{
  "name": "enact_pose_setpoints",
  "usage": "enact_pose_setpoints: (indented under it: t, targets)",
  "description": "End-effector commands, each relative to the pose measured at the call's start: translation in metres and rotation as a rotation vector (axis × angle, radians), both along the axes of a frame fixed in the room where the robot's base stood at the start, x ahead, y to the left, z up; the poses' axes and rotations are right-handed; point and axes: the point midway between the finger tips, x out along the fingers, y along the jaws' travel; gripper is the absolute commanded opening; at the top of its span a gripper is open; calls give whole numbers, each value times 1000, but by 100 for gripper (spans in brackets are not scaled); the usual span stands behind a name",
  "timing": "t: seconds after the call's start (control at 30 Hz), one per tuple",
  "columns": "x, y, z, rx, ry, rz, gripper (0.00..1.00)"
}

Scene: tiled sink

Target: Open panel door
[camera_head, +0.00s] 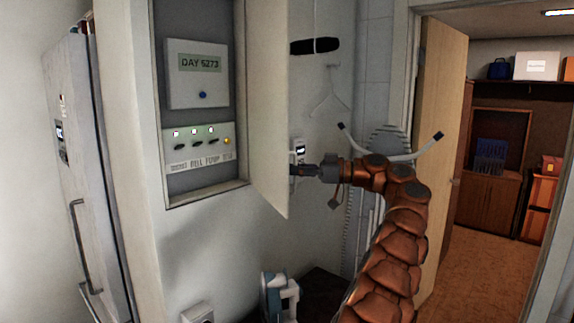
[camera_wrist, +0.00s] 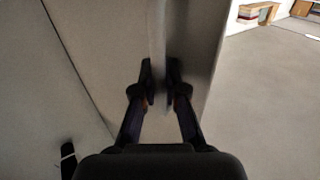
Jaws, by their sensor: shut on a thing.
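The white panel door (camera_head: 270,100) is swung well out from the wall box (camera_head: 205,100), so the inside of the box shows. The box holds a "DAY 5273" display (camera_head: 199,62) and a row of lit buttons (camera_head: 200,140). My gripper (camera_head: 297,170) is at the door's free edge, on its outer side, with its tips partly hidden by the door. In the wrist view, the fingers (camera_wrist: 160,80) close from both sides on a narrow upright ridge of the door (camera_wrist: 158,35), seemingly its handle.
A tall metal door with a bar handle (camera_head: 85,180) stands at the left. A blue and white object (camera_head: 280,295) is low below the panel. A hanger (camera_head: 327,95) hangs on the wall behind. An open wooden door (camera_head: 440,130) leads to a room at the right.

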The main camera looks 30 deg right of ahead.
Motion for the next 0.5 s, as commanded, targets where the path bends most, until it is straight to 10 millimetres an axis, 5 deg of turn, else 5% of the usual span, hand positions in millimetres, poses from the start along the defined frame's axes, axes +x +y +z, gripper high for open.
enact_pose_setpoints:
  t: [0.5]
  targets:
    - [-8,-10,0,-1,1,37,0]
